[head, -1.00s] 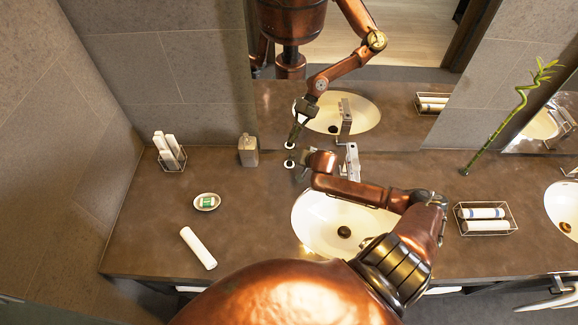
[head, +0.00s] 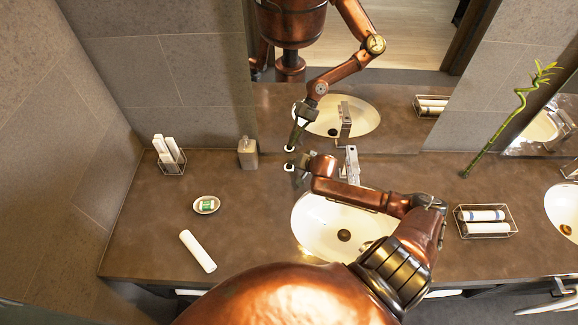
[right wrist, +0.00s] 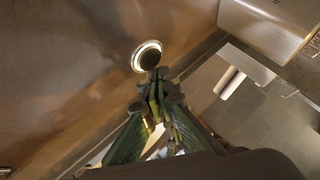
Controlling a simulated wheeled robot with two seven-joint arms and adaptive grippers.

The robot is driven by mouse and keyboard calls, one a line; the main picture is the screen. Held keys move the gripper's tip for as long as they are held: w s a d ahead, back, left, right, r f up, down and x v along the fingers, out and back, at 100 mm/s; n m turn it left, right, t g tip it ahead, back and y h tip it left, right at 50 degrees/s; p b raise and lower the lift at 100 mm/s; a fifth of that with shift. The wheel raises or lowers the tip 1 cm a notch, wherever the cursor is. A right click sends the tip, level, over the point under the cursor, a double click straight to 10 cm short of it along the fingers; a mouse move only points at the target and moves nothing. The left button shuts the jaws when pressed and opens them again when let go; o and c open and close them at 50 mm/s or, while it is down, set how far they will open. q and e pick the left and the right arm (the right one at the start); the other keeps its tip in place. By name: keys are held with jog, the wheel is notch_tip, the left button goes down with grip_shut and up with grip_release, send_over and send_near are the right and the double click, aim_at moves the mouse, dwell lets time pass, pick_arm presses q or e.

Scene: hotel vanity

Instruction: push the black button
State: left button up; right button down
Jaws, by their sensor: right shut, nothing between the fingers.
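The black button (head: 289,167) sits in a white ring on the brown counter, by the foot of the mirror and left of the faucet. It also shows in the right wrist view (right wrist: 149,58), dark inside its bright ring. My right gripper (head: 294,174) is shut and empty, its fingers pointing down at the button. In the right wrist view its fingertips (right wrist: 156,80) overlap the near edge of the ring. I cannot tell whether they touch the button. My left gripper is not in view.
The faucet (head: 352,163) and sink (head: 315,228) are right of the button. A soap dispenser (head: 248,153) stands to its left. A soap dish (head: 206,205), a white roll (head: 198,251) and a wire holder (head: 172,168) are further left. The mirror (head: 390,110) rises close behind.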

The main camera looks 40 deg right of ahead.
aim_at(292, 168)
jog(key=shift+f, duration=0.1)
dwell(0.4)
jog(key=shift+f, duration=0.5)
dwell(0.4)
jog(key=shift+p, duration=0.3)
jog(key=shift+r+p, duration=0.6)
jog(key=shift+p, duration=0.15)
notch_tip(292, 168, up, 6)
jog(key=p, duration=0.6)
